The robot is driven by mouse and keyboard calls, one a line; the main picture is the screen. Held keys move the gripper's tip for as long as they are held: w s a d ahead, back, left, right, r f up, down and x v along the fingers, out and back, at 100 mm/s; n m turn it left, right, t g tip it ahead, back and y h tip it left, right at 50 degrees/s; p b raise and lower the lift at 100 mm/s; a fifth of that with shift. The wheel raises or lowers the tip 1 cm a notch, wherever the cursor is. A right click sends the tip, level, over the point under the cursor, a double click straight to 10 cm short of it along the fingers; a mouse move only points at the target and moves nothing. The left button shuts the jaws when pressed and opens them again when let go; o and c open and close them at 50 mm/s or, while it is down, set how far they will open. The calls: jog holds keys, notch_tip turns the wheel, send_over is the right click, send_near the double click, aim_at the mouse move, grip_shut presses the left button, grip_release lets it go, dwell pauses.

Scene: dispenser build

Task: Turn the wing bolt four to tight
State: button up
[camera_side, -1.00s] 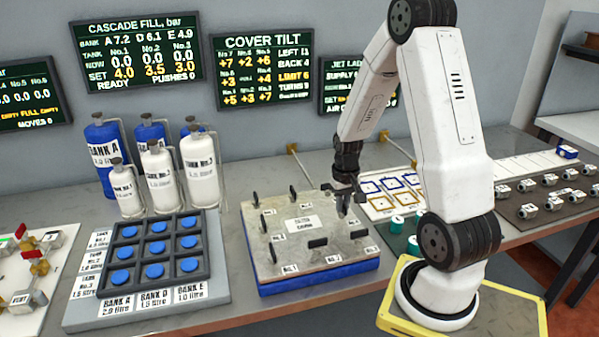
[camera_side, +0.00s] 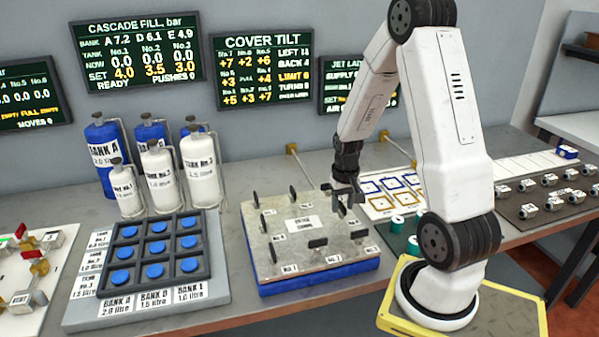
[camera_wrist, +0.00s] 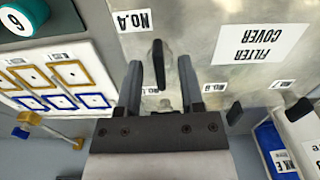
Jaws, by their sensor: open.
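The filter cover (camera_side: 290,225) is a grey metal plate on a blue base, with several dark wing bolts near its edges. In the wrist view, a dark wing bolt (camera_wrist: 158,62) appears beside the upside-down No.4 label (camera_wrist: 135,20). My gripper (camera_wrist: 159,66) is open, with one finger on each side of that bolt in the picture. A gap shows between the bolt and each finger. In the side view, my gripper (camera_side: 347,200) is over the cover's right back part, and I cannot make out the bolt under it.
Other wing bolts stand on the cover, such as the front one (camera_side: 317,243) and the right front one (camera_side: 359,234). A tray of blue buttons (camera_side: 155,250) is to the left. The Cover Tilt screen (camera_side: 262,70) hangs behind.

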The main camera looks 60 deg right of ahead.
aim_at(342, 204)
jog(key=shift+r, duration=0.1)
jog(key=shift+r, duration=3.85)
jog(key=w+a+n+t, duration=0.1)
jog(key=a+n, duration=0.3)
jog(key=a, duration=0.8)
jog(key=w+a+f+n+t, duration=0.1)
jog(key=a+n, duration=0.3)
jog(key=a, duration=0.7)
jog(key=shift+a+f+t, duration=0.25)
jog(key=shift+a+t, duration=0.05)
jog(key=shift+a, duration=0.1)
